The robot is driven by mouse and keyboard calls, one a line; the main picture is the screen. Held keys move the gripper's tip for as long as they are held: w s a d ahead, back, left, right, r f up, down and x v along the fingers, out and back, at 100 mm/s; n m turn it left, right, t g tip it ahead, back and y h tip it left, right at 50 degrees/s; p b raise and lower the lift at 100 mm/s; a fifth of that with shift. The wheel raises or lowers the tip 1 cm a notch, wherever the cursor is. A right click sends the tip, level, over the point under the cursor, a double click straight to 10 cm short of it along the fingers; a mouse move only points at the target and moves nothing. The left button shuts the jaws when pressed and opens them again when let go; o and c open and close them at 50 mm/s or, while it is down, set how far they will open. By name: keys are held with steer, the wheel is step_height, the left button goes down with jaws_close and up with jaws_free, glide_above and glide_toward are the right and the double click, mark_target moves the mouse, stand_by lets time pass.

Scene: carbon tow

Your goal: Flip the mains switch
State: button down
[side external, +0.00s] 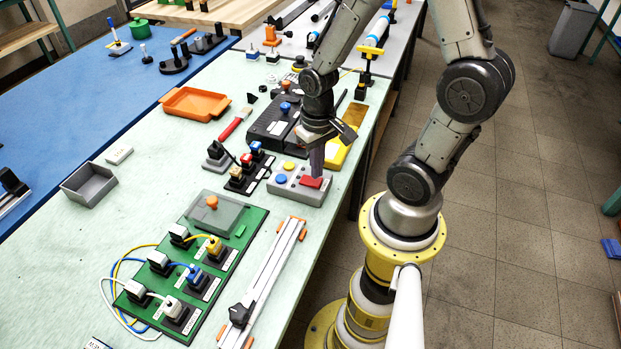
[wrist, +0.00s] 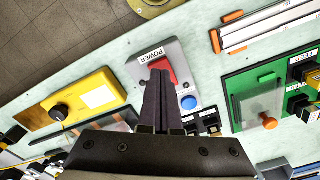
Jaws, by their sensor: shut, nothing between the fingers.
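The mains switch is a red rocker (side external: 311,182) on a grey box (side external: 297,194) that also carries blue and yellow buttons. In the wrist view the red rocker (wrist: 162,68) sits beside a label reading POWER (wrist: 152,55), with a blue button (wrist: 188,102) below it. My gripper (side external: 316,172) points down just above or at the rocker; I cannot tell whether it touches. In the wrist view my shut, empty fingers (wrist: 160,76) cover part of the rocker and the box. The rocker's tilt is not clear.
A green board (side external: 205,262) with several plugs and cables lies in front of the box. A rail (side external: 265,285) runs beside it. The orange tray (side external: 194,103) is farther left.

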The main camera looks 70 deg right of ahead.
steer(key=shift+f, duration=0.9)
stand_by(0.8)
steer(key=shift+r, duration=3.55)
step_height(320, 180, up, 9)
steer(key=n+t, duration=0.2)
steer(key=t, duration=0.2)
glide_above(315, 182)
steer(key=w+a, duration=0.1)
steer(key=a, duration=0.3)
steer(key=s+a+r+n+t, duration=0.1)
steer(key=s+a+r+n, duration=0.1)
steer(key=s+r+n, duration=0.2)
steer(key=shift+s+a+r+t, duration=0.3)
steer(key=shift+s+a+r, duration=0.05)
steer(key=shift+s+r, duration=0.55)
